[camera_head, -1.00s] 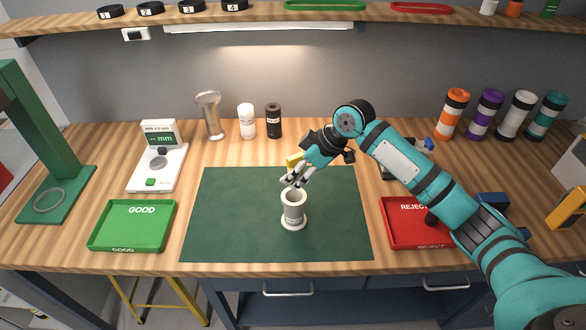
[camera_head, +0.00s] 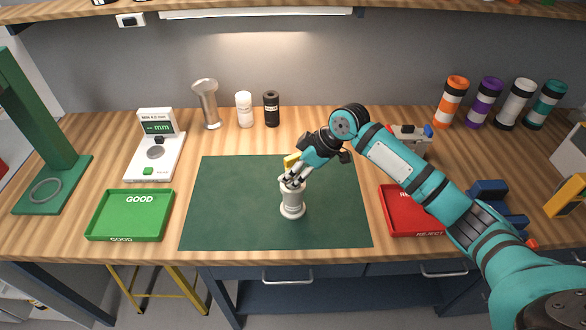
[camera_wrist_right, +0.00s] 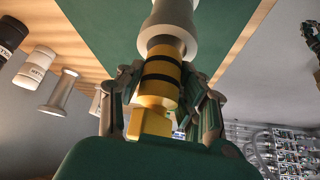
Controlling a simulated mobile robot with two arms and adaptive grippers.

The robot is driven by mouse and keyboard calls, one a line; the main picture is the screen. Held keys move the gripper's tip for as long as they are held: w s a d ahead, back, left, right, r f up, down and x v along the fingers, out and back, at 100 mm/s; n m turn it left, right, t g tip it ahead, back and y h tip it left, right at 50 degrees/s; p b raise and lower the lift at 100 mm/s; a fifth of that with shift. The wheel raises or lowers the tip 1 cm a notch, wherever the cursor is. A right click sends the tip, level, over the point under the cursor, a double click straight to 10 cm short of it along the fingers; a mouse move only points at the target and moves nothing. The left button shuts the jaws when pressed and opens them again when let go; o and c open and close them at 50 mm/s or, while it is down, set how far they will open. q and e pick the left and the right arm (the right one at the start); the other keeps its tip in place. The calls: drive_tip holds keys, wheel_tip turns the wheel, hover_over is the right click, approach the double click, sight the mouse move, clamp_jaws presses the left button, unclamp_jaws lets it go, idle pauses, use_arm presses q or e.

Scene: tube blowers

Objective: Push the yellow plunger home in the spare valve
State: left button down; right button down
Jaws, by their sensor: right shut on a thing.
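The spare valve (camera_head: 292,203) is a pale grey cylinder on a wide round foot, standing upright on the green mat. My right gripper (camera_head: 292,180) is at the valve's top, shut on the yellow plunger (camera_head: 291,160). In the right wrist view the plunger (camera_wrist_right: 158,82) is yellow with black bands, between the gripper's fingers (camera_wrist_right: 165,100). Its far end meets the mouth of the valve (camera_wrist_right: 170,30); how deep it sits is hard to tell. In the head view the fingers hide most of the plunger. My left gripper is not in view.
The green GOOD tray (camera_head: 130,234) lies left of the mat (camera_head: 225,200), the red REJECT tray (camera_head: 400,222) to its right, partly behind my arm. A gauge (camera_head: 155,150) and several bottles stand at the back. The mat around the valve is clear.

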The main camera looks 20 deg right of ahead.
idle(0.5)
drive_tip(key=shift+p, duration=0.7)
idle(0.4)
drive_tip(key=shift+f+b, duration=0.3)
drive_tip(key=shift+f, duration=0.3)
idle(0.4)
drive_tip(key=shift+s+f, duration=0.15)
drive_tip(key=shift+f, duration=0.1)
drive_tip(key=shift+r+p, duration=0.7)
drive_tip(key=shift+p, duration=0.05)
drive_tip(key=shift+r+p, duration=0.9)
drive_tip(key=shift+r, duration=0.05)
drive_tip(key=shift+f, duration=0.1)
